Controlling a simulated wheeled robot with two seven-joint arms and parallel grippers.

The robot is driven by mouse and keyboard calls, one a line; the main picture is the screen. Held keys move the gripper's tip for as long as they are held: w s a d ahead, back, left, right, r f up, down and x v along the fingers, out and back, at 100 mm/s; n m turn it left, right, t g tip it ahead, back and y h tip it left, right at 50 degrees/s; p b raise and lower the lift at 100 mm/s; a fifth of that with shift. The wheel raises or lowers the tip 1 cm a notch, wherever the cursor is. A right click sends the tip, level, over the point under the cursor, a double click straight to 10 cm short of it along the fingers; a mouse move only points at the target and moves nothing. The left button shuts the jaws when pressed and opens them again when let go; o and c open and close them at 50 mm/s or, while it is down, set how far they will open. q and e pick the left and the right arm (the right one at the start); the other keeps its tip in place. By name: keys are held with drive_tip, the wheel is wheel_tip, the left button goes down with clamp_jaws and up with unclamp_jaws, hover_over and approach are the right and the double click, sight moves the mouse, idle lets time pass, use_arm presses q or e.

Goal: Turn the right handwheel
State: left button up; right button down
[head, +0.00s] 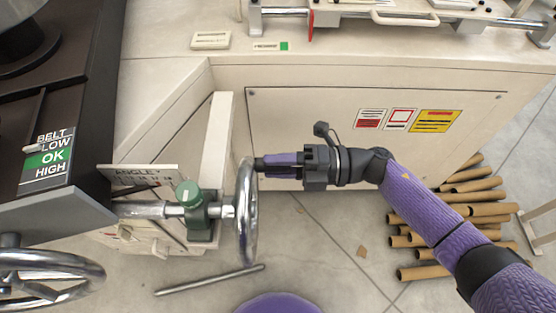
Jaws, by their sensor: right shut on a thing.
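The right handwheel (246,210) is a chrome wheel seen nearly edge-on, left of the picture's middle. It sits on a horizontal shaft (140,210) that runs through a green bracket (204,218) with a green knob on top. My right arm comes in from the right. My right gripper (260,165) is shut on the handwheel's upper rim, with its fingers pointing left; the fingertips are partly hidden at the rim. My left gripper is not in view.
An angle scale plate (140,176) stands above the shaft. A loose metal rod (210,280) and several cardboard tubes (425,271) lie on the floor. A cream cabinet (320,110) stands behind.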

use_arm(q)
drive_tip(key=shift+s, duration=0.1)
use_arm(e)
drive_tip(key=shift+f+m, duration=0.25)
drive_tip(key=shift+m, duration=0.15)
drive_tip(key=shift+c, duration=1.9)
unclamp_jaws()
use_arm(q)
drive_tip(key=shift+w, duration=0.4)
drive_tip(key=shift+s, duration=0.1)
use_arm(e)
drive_tip(key=shift+d, duration=0.1)
